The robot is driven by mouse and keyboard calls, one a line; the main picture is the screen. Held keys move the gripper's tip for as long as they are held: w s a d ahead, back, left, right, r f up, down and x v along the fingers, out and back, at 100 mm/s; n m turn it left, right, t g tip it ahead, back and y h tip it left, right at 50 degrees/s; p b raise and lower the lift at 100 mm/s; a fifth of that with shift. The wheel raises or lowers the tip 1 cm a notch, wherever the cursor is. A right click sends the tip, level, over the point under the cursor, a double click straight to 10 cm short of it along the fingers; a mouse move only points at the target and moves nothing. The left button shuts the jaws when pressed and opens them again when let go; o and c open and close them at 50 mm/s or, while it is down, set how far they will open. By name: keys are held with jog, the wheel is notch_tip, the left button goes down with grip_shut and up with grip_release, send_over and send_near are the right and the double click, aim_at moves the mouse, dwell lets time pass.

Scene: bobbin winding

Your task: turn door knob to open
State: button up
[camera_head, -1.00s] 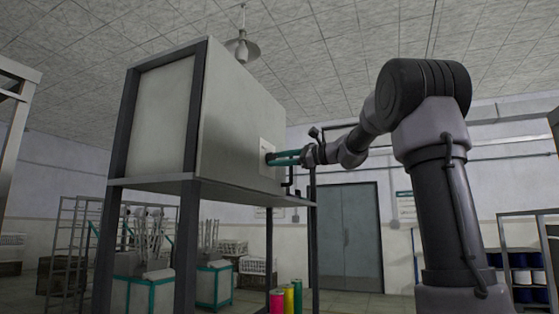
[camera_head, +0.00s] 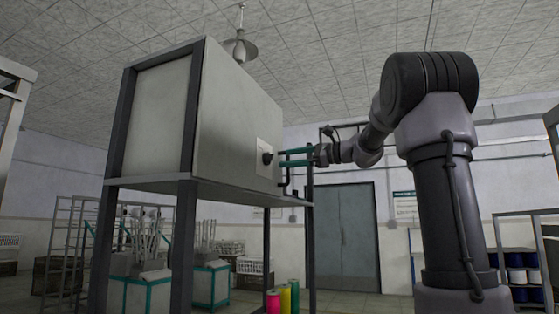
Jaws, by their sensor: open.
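The door knob (camera_head: 267,158) is a small dark knob on a pale plate on the right-hand face of a grey metal cabinet (camera_head: 232,110). The cabinet door looks closed. My gripper (camera_head: 282,157) has two teal fingers, one above the other, pointing left toward the knob. It is open and empty. In the picture a small gap lies between the fingertips and the knob, and the knob is in plain view. A dark bent handle (camera_head: 286,189) shows just below the fingers at the cabinet's edge.
The cabinet rests on a dark-legged stand (camera_head: 184,245). A grey double door (camera_head: 345,237) is in the back wall. Racks stand at left and right. The space between cabinet and my arm is free.

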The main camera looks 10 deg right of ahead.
jog(key=v, duration=0.5)
jog(key=shift+s+d, duration=0.25)
jog(key=shift+d, duration=0.1)
jog(key=s+a+f+n+g+h, duration=0.2)
jog(key=s+a+f+h, duration=0.1)
jog(key=s+f, duration=0.3)
jog(key=s+a+f+n+g+h, duration=0.15)
jog(key=s+a+f, duration=0.25)
jog(key=f, duration=0.4)
jog(key=s+d+f+n+h, duration=0.1)
jog(key=s+f+n+h, duration=0.3)
jog(key=f, duration=0.5)
jog(key=s+d+f+n+h, duration=0.2)
jog(key=s+f+n+h, duration=0.2)
jog(key=s+f, duration=0.5)
jog(key=shift+s+n, duration=0.25)
jog(key=shift+n, duration=0.2)
jog(key=shift+d, duration=0.1)
jog(key=shift+c, duration=0.3)
